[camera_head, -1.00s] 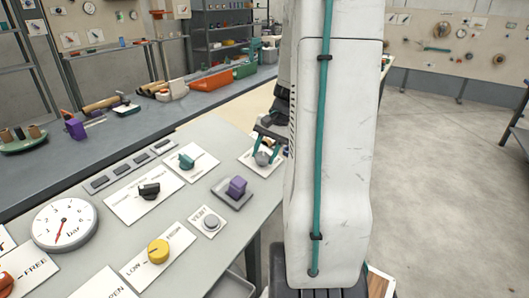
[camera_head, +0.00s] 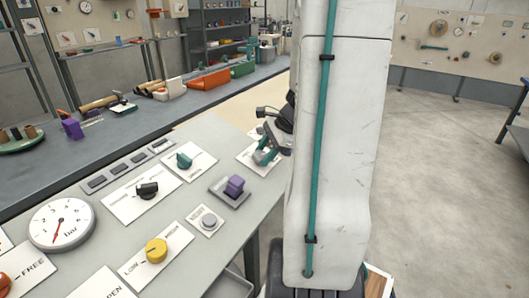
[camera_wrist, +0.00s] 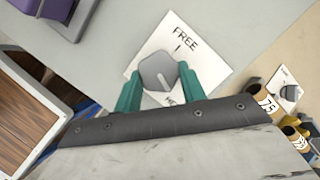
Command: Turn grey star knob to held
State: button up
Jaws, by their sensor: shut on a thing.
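The grey star knob (camera_wrist: 158,70) sits on a white label plate (camera_wrist: 150,50) in the wrist view. The plate reads FREE at its upper end, and a word starting HE shows at its lower end, partly covered by my gripper. My gripper (camera_wrist: 160,76) is shut on the knob, with one teal finger on each side of it. I cannot tell for sure which word the knob points to. In the head view my gripper (camera_head: 266,152) is over the plate (camera_head: 249,157) at the panel's far right, and the knob is hidden behind it.
A purple switch (camera_head: 234,186), a round push button (camera_head: 209,221), a teal knob (camera_head: 184,160), a black knob (camera_head: 147,190) and a yellow knob (camera_head: 156,250) stand on the same panel. A gauge (camera_head: 61,225) is at left. Spools (camera_wrist: 266,102) lie right of the plate in the wrist view.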

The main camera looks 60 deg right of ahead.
jog(key=shift+m+t, duration=0.3)
jog(key=shift+m, duration=0.8)
jog(key=o, duration=1)
jog(key=shift+c, duration=0.2)
jog(key=shift+s+r, duration=0.1)
jog(key=v, duration=0.7)
jog(key=shift+s+r, duration=0.15)
jog(key=shift+r, duration=0.15)
